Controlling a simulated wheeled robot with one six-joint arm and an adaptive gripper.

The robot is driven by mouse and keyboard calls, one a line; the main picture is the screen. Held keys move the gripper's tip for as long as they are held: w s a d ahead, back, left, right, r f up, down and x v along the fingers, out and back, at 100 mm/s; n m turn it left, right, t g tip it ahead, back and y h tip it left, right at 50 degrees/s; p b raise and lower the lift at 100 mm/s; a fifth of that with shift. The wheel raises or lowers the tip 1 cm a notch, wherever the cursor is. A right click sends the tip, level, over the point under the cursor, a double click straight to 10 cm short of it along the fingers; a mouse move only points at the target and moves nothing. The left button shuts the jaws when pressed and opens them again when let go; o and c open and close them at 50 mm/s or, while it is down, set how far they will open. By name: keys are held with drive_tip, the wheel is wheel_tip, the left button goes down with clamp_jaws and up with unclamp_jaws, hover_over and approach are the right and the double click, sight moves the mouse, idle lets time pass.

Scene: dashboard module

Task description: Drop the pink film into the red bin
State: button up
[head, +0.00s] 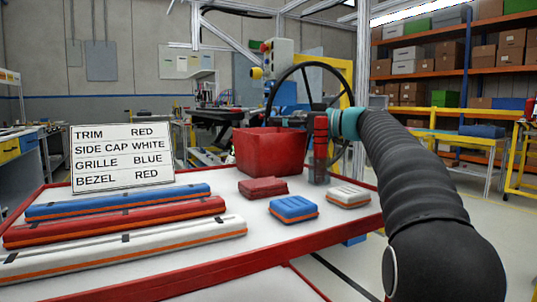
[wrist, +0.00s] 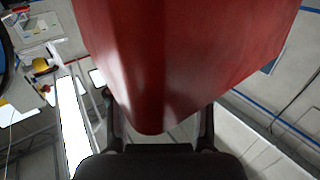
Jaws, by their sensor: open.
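I see no pink film in either view. The red bin (head: 270,152) stands upright at the back of the white table top, and its inside is mostly hidden behind its front wall. My gripper (head: 319,170) is just right of the bin in the head view, at the end of my dark, ribbed arm. In the wrist view my gripper (wrist: 160,122) has its two dark fingers apart. A large smooth red surface with a rounded corner fills the upper middle there. I cannot tell whether it is the bin or whether the fingers touch it.
A label sign (head: 122,157) stands at the left. Long blue (head: 118,202), red (head: 115,221) and white (head: 125,248) parts lie in front of it. Small red (head: 262,187), blue (head: 294,209) and white (head: 348,196) blocks lie on the right. A black steering wheel (head: 283,78) rises behind the bin.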

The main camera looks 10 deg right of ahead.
wheel_tip(320, 180, up, 10)
idle(0.8)
idle(0.3)
